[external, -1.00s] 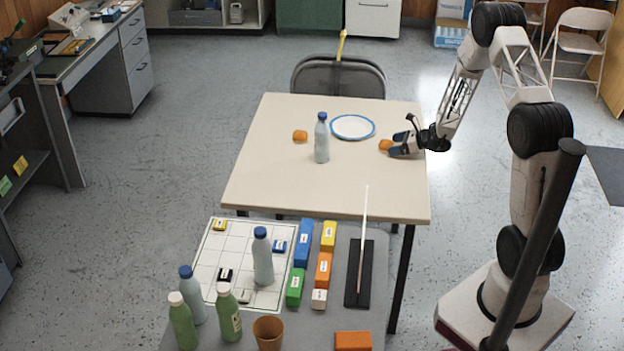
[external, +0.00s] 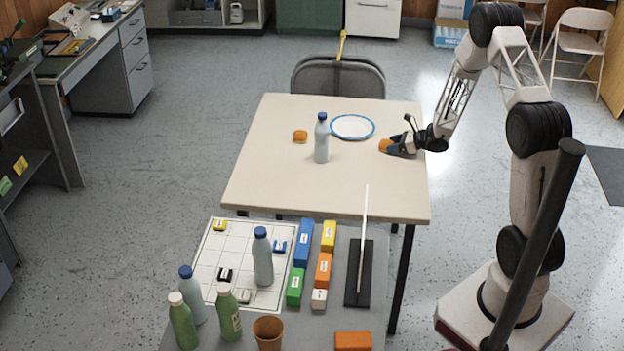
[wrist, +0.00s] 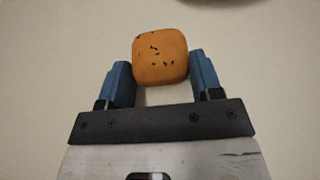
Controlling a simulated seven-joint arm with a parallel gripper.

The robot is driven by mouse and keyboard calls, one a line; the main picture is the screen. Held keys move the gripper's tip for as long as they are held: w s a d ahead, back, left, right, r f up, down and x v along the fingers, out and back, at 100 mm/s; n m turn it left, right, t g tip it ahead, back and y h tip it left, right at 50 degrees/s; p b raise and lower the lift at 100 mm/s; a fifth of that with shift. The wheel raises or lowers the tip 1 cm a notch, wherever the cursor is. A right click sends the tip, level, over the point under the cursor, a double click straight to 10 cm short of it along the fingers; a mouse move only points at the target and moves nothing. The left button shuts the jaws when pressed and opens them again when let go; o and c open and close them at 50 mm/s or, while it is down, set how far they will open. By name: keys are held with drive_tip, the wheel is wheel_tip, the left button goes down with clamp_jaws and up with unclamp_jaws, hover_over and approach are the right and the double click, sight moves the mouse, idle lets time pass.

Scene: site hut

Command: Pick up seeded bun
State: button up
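The seeded bun (external: 385,146) is orange-brown and lies near the right side of the cream table. In the wrist view the seeded bun (wrist: 160,57) shows several dark seeds on top. My gripper (external: 396,147) is low at the table's right side, reaching in from the right. In the wrist view the blue fingertips of my gripper (wrist: 160,70) lie against opposite sides of the bun's near part. No clear gap shows between fingers and bun. The bun appears to rest on the table.
A second orange-brown bun (external: 300,136) lies left of a blue-capped bottle (external: 322,142). The front of the cream table (external: 320,195) is clear. A nearer grey table holds bottles, blocks and a grid board (external: 210,262).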

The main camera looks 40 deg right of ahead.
drive_tip(key=shift+c, duration=0.7)
drive_tip(key=shift+r, duration=0.1)
drive_tip(key=shift+r, duration=0.6)
drive_tip(key=shift+s+r, duration=0.2)
drive_tip(key=shift+r, duration=0.35)
drive_tip(key=shift+s+r, duration=0.15)
drive_tip(key=shift+r, duration=0.4)
drive_tip(key=s+a, duration=0.1)
drive_tip(key=s, duration=0.4)
drive_tip(key=s+a+r, duration=0.1)
drive_tip(key=s+a, duration=0.1)
drive_tip(key=s, duration=0.3)
drive_tip(key=s+a, duration=0.1)
drive_tip(key=s, duration=0.3)
drive_tip(key=shift+s+a+r, duration=0.15)
drive_tip(key=shift+s+r, duration=0.05)
drive_tip(key=shift+s, duration=0.2)
drive_tip(key=shift+w, duration=0.15)
